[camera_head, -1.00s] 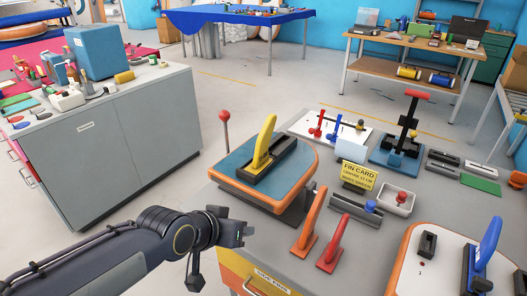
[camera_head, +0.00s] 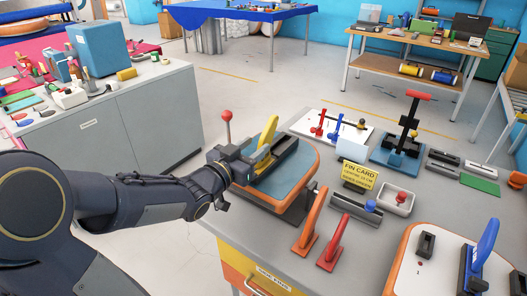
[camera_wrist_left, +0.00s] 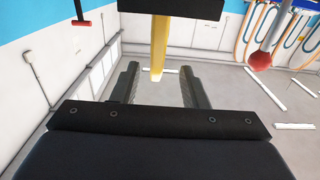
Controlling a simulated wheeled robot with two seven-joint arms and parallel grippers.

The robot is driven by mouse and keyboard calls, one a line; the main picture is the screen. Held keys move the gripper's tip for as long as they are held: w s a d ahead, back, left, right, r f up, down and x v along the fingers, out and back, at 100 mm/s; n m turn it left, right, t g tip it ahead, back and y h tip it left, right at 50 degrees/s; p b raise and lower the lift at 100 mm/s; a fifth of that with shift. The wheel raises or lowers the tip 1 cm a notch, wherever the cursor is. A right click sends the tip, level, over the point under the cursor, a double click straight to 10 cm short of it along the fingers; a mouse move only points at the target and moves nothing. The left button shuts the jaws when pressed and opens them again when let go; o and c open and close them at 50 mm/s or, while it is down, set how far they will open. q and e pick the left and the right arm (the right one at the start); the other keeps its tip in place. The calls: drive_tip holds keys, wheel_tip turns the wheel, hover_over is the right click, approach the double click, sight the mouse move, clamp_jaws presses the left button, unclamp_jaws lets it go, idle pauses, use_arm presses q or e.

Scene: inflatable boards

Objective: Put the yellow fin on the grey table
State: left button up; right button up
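The yellow fin (camera_head: 268,130) stands upright in a black fin box (camera_head: 285,155) on a blue board piece with an orange edge (camera_head: 308,172). My left gripper (camera_head: 243,163) is at the fin from the left. In the left wrist view, which looks upside down, the gripper (camera_wrist_left: 160,78) is open. The yellow fin (camera_wrist_left: 158,45) hangs between the two spread fingers, with a gap on each side. The black fin box (camera_wrist_left: 170,9) is at the top. A grey-topped bench (camera_head: 232,213) bears the board piece. My right gripper is not in view.
A red-knobbed lever (camera_head: 226,118) stands behind my gripper. Orange (camera_head: 309,225) and red fins (camera_head: 333,245) stand right of the board piece, near a yellow fin card (camera_head: 359,175). A grey cabinet (camera_head: 150,125) with a cluttered top stands at the left.

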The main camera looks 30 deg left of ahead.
sight(268, 137)
use_arm(q)
drive_tip(key=w, duration=0.4)
drive_tip(key=w+d+p, duration=0.1)
drive_tip(key=w, duration=0.1)
drive_tip(key=shift+r, duration=0.1)
clamp_jaws()
